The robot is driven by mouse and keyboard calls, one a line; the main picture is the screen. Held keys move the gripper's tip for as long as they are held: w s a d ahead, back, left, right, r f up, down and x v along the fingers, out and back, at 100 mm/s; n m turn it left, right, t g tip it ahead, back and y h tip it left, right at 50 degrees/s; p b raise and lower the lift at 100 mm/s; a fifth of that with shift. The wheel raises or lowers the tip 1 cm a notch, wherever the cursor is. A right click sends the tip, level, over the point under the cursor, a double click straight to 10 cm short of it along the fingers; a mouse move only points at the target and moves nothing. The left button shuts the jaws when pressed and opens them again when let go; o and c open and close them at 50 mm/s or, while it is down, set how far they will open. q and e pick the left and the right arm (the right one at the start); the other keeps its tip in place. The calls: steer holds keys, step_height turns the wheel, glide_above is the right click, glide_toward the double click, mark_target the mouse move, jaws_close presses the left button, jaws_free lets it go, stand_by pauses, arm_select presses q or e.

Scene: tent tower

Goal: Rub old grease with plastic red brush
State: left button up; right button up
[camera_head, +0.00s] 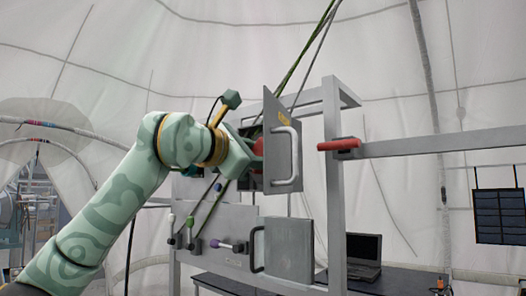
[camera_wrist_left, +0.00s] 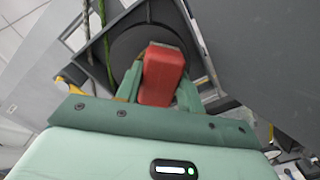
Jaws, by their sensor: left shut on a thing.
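My left gripper (camera_head: 250,150) reaches in from the left, its fingertips partly hidden behind an open grey door panel. In the left wrist view my left gripper (camera_wrist_left: 160,88) is shut on the plastic red brush (camera_wrist_left: 162,74), one green finger on each side. A bit of the brush's red (camera_head: 258,147) shows beside the panel in the head view. The brush is in front of a dark round wheel-like part (camera_wrist_left: 138,45); I cannot tell whether they touch. I cannot make out any grease. My right gripper is not in view.
The open grey door panel (camera_head: 281,140) has a white handle. A second grey door (camera_head: 289,250) hangs below. A metal post (camera_head: 334,190) and a bar with a red handle (camera_head: 338,144) stand right. Green ropes (camera_head: 302,62) run up. A laptop (camera_head: 362,250) stands behind.

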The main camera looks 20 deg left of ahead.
arm_select(q)
steer(key=shift+w+a+p, duration=0.25)
steer(key=shift+a, duration=0.35)
steer(key=shift+w+a+p, duration=0.2)
steer(key=shift+w+a, duration=0.1)
steer(key=shift+a, duration=0.3)
steer(key=shift+w+a+p, duration=0.25)
steer(key=shift+a, duration=0.35)
steer(key=shift+s+d+r+p, duration=0.15)
steer(key=shift+d+r+p, duration=0.1)
steer(key=shift+r+p, duration=0.4)
steer(key=shift+s+d+f+b, duration=0.1)
steer(key=shift+s+d+b, duration=0.2)
steer(key=shift+d, duration=0.65)
steer(key=shift+s+d+r+b, duration=0.15)
steer(key=shift+s+d, duration=0.1)
steer(key=shift+d, duration=0.65)
steer(key=shift+s+d+f+b, duration=0.15)
steer(key=shift+s+d+b, duration=0.15)
steer(key=shift+d, duration=0.65)
steer(key=shift+a, duration=0.1)
